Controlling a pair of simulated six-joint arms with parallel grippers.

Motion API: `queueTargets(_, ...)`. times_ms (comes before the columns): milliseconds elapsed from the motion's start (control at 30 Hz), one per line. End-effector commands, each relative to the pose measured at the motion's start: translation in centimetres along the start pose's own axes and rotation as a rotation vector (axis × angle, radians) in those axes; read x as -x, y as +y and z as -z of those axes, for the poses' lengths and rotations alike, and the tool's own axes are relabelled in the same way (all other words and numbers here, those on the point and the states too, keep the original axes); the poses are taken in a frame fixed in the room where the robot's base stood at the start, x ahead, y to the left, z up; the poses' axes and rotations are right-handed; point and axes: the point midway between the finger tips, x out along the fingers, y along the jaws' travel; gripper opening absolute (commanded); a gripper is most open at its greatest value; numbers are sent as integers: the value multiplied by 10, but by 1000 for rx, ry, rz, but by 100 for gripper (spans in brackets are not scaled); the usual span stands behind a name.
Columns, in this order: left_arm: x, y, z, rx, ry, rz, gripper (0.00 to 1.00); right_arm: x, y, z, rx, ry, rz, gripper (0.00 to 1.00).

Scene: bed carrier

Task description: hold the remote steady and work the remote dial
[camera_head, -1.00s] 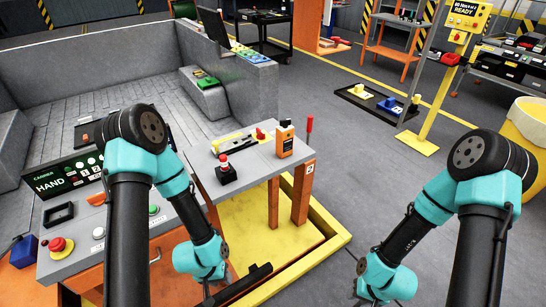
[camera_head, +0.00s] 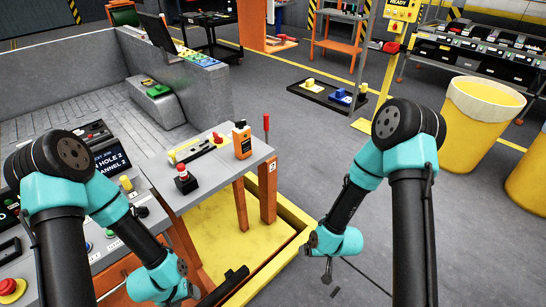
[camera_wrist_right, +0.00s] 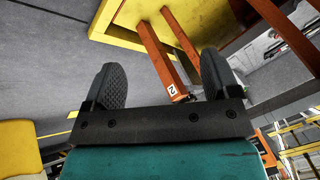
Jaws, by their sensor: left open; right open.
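An orange device with a black top (camera_head: 242,141), which looks like the remote, stands upright on the grey side table in the head view. Its dial cannot be made out. My left gripper (camera_head: 186,292) is open, low in front of the table and mostly hidden by its wrist. My right gripper (camera_head: 326,272) is open, right of the table and below its top, apart from the device. In the right wrist view the two fingers of my right gripper (camera_wrist_right: 160,82) are spread with nothing between them.
A yellow base frame (camera_head: 225,245) lies below. A control panel is at left. Yellow bins (camera_head: 478,125) stand right. Floor between is open.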

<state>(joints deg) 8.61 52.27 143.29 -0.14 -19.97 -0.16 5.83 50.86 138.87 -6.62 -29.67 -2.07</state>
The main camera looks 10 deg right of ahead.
Motion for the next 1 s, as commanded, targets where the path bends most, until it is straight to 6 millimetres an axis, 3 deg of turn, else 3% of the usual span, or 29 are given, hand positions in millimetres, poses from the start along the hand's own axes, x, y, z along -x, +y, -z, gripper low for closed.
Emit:
queueTargets(33, 0, 0, 0, 0, 0, 0, 64, -2, -8, 30, 57, 85, 17, 87)
queueTargets(133, 0, 0, 0, 0, 0, 0, 64, 0, -30, 92, 177, 268, 57, 96)
queueTargets(300, 0, 0, 0, 0, 0, 0, 64, 23, -81, 189, 375, 581, 139, 96)
queueTargets(400, 0, 0, 0, 0, 0, 0, 64, 45, -115, 236, 478, 754, 192, 96)
queueTargets(500, 0, 0, 0, 0, 0, 0, 64, 68, -145, 270, 561, 899, 240, 96)
queueTargets(700, 0, 0, 0, 0, 0, 0, 64, 96, -176, 299, 641, 1045, 292, 96)
queueTargets(1000, 0, 0, 0, 0, 0, 0, 64, 97, -178, 300, 646, 1054, 296, 96)
